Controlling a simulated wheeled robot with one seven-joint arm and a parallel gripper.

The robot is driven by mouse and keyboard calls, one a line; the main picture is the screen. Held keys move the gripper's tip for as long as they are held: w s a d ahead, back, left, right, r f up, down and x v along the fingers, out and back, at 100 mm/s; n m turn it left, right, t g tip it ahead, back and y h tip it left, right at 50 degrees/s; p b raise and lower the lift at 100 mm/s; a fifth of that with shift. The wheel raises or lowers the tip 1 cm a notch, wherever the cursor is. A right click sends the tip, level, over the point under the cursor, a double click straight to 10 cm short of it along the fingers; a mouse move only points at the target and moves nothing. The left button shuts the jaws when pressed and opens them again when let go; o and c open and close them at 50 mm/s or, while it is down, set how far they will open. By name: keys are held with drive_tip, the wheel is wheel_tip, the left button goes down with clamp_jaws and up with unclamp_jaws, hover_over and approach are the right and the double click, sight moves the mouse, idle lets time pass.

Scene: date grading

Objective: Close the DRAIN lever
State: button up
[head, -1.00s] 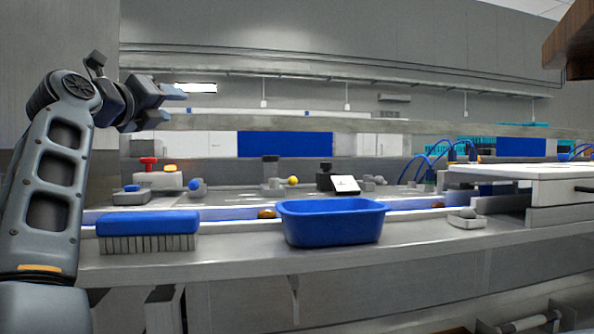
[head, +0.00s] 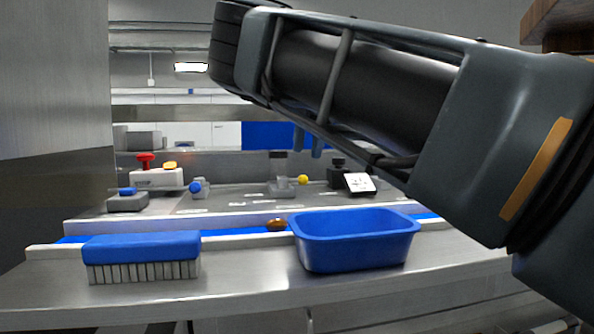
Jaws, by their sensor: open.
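Two small valve-like fittings stand on the counter behind the belt. One has a blue knob (head: 196,187) at left, the other a yellow knob (head: 302,180) near the middle. The small labels on the counter are too small to read, so I cannot tell which is the DRAIN lever. My gripper (head: 308,144) shows only as two bluish fingertips below my forearm, spread apart and empty. The rest of it is hidden behind the arm. It appears in the picture above the yellow knob, apart from it.
A blue tub (head: 355,257) and a blue brush (head: 143,246) stand on the front ledge. A brown date (head: 276,225) lies on the blue belt (head: 250,231). A box with a red button (head: 145,158) stands at back left. A small white sign (head: 359,183) stands behind the tub.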

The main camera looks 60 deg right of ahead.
drive_tip(key=shift+w+d+f+p, duration=0.1)
drive_tip(key=shift+w+f, duration=0.1)
drive_tip(key=shift+f, duration=1.05)
drive_tip(key=shift+w+d+f+p, duration=0.15)
drive_tip(key=shift+w+f, duration=0.1)
drive_tip(key=shift+f, duration=1)
drive_tip(key=shift+w+f+p, duration=0.1)
drive_tip(key=shift+w+f, duration=0.1)
drive_tip(key=shift+f, duration=1.05)
drive_tip(key=c, duration=1)
